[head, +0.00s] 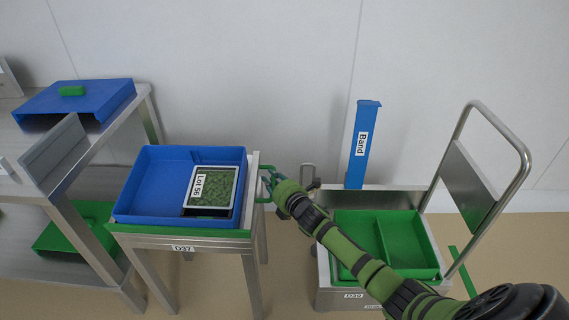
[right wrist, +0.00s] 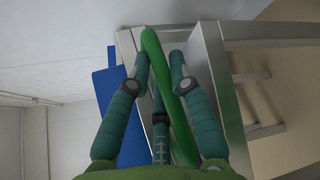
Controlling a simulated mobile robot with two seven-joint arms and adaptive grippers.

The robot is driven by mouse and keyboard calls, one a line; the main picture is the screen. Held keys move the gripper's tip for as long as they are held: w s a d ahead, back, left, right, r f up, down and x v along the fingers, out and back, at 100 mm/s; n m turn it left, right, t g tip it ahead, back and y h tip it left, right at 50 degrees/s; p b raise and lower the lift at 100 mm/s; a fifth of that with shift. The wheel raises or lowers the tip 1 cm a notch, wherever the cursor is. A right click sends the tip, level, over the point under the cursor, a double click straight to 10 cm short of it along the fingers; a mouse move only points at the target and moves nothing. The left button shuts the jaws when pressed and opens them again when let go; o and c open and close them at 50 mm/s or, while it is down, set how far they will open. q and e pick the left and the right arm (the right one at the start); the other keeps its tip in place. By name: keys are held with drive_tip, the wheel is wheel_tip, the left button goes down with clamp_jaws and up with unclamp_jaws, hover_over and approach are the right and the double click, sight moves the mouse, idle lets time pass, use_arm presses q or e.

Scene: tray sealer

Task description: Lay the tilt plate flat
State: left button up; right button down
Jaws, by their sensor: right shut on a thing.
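The tilt plate (head: 180,233) shows as a green edge under a blue tray on the small steel table marked D37. I cannot tell its exact angle, as the tray covers most of it. A green handle (head: 262,198) stands at the table's right side. My right gripper (head: 272,180) reaches it from the right. In the right wrist view, my right gripper (right wrist: 162,62) is shut on the green handle (right wrist: 152,40), which runs between its fingers. My left gripper is not in view.
The blue tray (head: 150,185) holds a pack labelled Lot 56 (head: 211,190). A steel bench (head: 55,150) with a blue cover (head: 75,97) stands left. A cart (head: 335,300) with green bins (head: 408,242) and a blue post marked Band (head: 361,150) stands right.

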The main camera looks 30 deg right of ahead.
drive_tip(key=shift+w+d+f+g+p, duration=0.2)
drive_tip(key=shift+f+g+p, duration=0.4)
drive_tip(key=shift+p, duration=0.35)
drive_tip(key=shift+a+f+m, duration=0.1)
drive_tip(key=shift+f+m, duration=0.2)
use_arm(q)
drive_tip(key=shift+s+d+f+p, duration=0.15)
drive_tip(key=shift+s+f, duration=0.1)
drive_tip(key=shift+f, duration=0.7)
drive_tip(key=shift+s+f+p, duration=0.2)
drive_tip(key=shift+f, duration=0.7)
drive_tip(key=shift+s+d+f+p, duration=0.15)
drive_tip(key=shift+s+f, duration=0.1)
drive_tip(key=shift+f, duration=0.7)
use_arm(e)
drive_tip(key=shift+f+g, duration=0.4)
drive_tip(key=shift+f, duration=0.35)
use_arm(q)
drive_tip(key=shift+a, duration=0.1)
use_arm(e)
drive_tip(key=c, duration=1.4)
unclamp_jaws()
drive_tip(key=shift+s, duration=0.15)
drive_tip(key=v, duration=1.1)
drive_tip(key=shift+s+d+r, duration=0.2)
drive_tip(key=shift+s+d, duration=0.05)
drive_tip(key=shift+s, duration=0.1)
drive_tip(key=shift+f, duration=0.1)
